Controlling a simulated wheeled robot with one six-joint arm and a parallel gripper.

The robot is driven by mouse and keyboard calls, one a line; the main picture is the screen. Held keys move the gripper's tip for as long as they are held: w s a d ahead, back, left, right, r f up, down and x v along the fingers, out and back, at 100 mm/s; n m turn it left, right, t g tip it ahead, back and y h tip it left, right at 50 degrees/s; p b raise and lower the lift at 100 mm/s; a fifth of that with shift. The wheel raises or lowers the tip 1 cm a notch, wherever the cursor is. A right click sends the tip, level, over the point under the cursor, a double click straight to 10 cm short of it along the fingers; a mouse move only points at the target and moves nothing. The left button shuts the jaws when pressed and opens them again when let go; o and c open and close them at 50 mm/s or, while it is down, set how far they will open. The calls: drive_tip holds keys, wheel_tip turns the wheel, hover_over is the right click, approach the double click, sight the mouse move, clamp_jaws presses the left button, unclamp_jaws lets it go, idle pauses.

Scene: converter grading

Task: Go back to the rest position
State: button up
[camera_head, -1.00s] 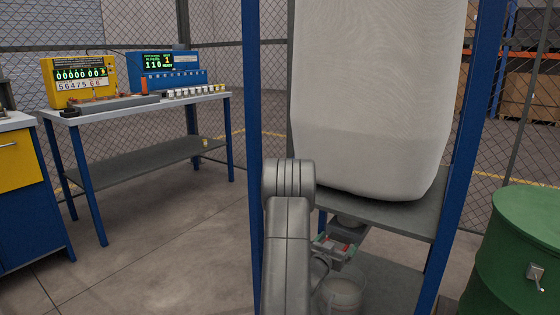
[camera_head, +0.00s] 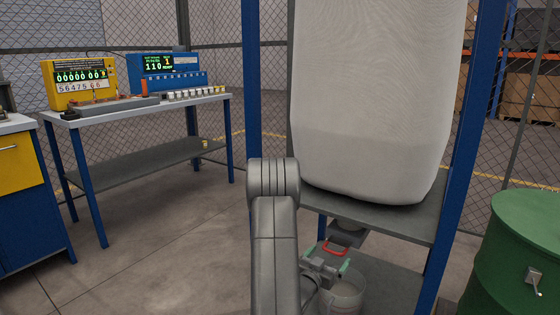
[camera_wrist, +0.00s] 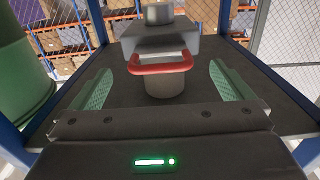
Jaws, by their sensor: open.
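My gripper (camera_head: 326,262) is open, below the shelf of the blue frame and just in front of a red handle (camera_head: 335,248). In the wrist view, the two green-padded fingers (camera_wrist: 160,88) stand wide apart, with nothing gripped between them. The red handle (camera_wrist: 164,65) is on a grey slide gate (camera_wrist: 160,40) under the big white bag (camera_head: 375,95), ahead of the fingers and apart from them. My arm hides part of the frame's lower left.
A white bucket (camera_head: 343,292) stands below the outlet, close to my gripper. Blue posts (camera_head: 457,150) flank the bag. A green drum (camera_head: 525,250) stands at right. A bench (camera_head: 140,112) with yellow and blue instruments is at left, with open floor before it.

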sight(337, 245)
drive_tip(key=v, duration=0.6)
drive_tip(key=b+x, duration=0.2)
drive_tip(key=x, duration=1.2)
drive_tip(key=shift+w+d+f, duration=0.1)
drive_tip(key=shift+d, duration=0.05)
drive_tip(key=p+v, duration=0.1)
drive_tip(key=v, duration=0.2)
drive_tip(key=shift+r+p, duration=0.3)
drive_tip(key=shift+p, duration=0.1)
drive_tip(key=p+x, duration=0.1)
drive_tip(key=x, duration=0.1)
drive_tip(key=shift+w+d, duration=0.2)
drive_tip(key=shift+w, duration=0.15)
drive_tip(key=p+v, duration=0.1)
drive_tip(key=v, duration=1.1)
drive_tip(key=shift+f+p, duration=0.2)
drive_tip(key=shift+p, duration=0.1)
drive_tip(key=shift+a, duration=0.1)
